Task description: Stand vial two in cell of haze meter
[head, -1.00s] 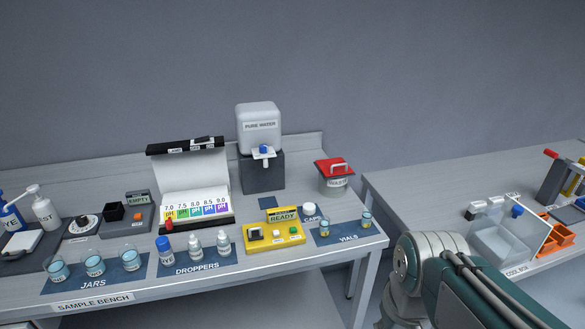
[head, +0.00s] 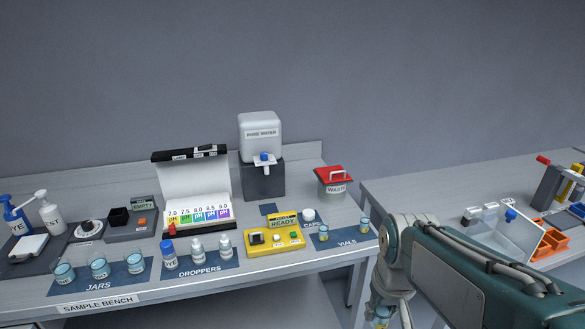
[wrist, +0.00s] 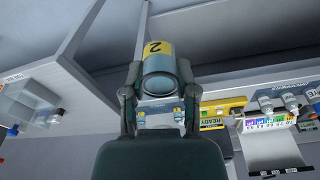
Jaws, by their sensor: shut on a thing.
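Vial two (wrist: 158,66), with a yellow label marked 2, is gripped between the fingers of my gripper (wrist: 158,88) in the wrist view. It also shows at the bottom edge of the head view (head: 382,312), held low, to the right of the sample bench and apart from it. No haze meter name is readable. A yellow instrument (head: 275,247) reads READY and has a dark square part and buttons. A dark grey instrument (head: 133,229) reads EMPTY and has a black block and an orange button. I cannot tell which is the haze meter.
Two other vials stand on the VIALS mat (head: 346,243), near a white CAPS pot (head: 308,215). Droppers (head: 197,249) and jars (head: 99,268) line the bench front. The red-lidded waste pot (head: 334,181) stands behind. A gap separates the right bench with a clear cool box (head: 488,238).

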